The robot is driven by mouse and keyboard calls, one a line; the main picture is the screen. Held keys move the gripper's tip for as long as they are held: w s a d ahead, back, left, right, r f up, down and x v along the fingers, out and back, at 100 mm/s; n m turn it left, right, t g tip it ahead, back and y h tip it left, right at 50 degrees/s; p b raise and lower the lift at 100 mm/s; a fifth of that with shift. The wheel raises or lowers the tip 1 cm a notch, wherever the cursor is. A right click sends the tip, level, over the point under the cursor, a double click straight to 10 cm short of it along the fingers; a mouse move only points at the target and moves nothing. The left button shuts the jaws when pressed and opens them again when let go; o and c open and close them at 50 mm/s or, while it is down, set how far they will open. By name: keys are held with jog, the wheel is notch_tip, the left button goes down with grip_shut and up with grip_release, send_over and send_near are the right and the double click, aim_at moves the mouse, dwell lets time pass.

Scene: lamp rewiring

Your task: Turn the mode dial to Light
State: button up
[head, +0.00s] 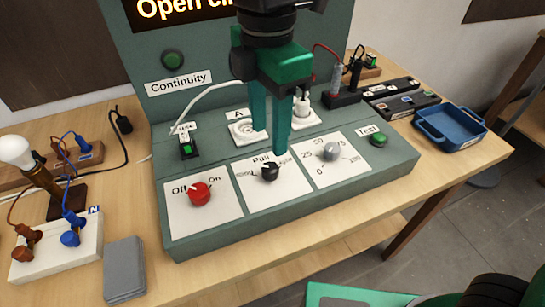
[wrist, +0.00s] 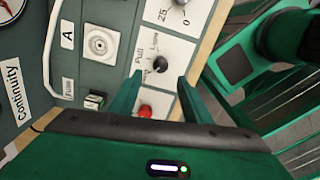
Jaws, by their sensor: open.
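The mode dial (head: 270,171) is a black knob on the middle white plate of the green-grey console. "Pull" is printed above it, with smaller words to its left and right; the right one reads like "Light". Its pointer is too small to read surely. In the wrist view the dial (wrist: 160,65) shows just beyond and between the fingertips. My gripper (head: 270,140) is open, fingers pointing down, above and behind the dial in the head view. In the wrist view my gripper (wrist: 160,80) has nothing between its fingers, and no contact with the dial shows.
A red Off/On knob (head: 200,194) sits left of the dial and a grey numbered knob (head: 331,152) right of it. A green Test button (head: 379,139) is farther right. A blue tray (head: 450,128) lies at right.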

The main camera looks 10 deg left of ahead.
aim_at(270, 166)
notch_tip(270, 166, down, 9)
jog(key=shift+r, duration=0.1)
dwell(0.4)
jog(key=c, duration=1.1)
